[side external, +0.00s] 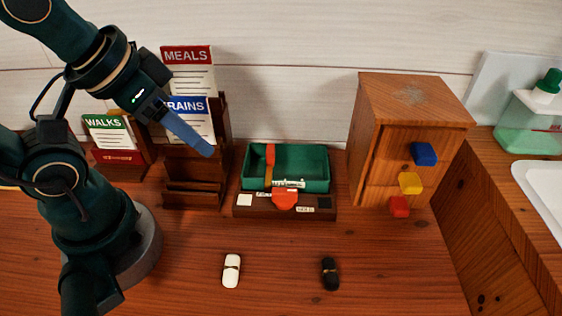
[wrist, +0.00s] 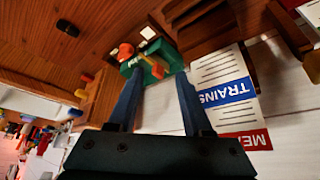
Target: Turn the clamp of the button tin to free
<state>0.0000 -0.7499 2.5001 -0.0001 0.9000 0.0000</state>
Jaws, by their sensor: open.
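The button tin is a green open-topped box (side external: 312,166) on a brown wooden base (side external: 244,211) near the wall. An orange clamp (side external: 285,199) sits at the middle of the base's front, between a white square on the left and a dark square on the right. Small labels on the front are too small to read surely. The wrist view also shows the green tin (wrist: 165,58) and an orange part, upside down. My gripper (side external: 208,148) is up and to the left of the tin, in front of the card rack, apart from the clamp. Its fingers (wrist: 157,82) are open and empty.
A wooden rack (side external: 190,190) with MEALS and TRAINS cards stands left of the tin. A wooden cabinet (side external: 420,110) with blue, yellow and red knobs stands right. A white item (side external: 231,270) and a black item (side external: 329,273) lie in front, with clear table between.

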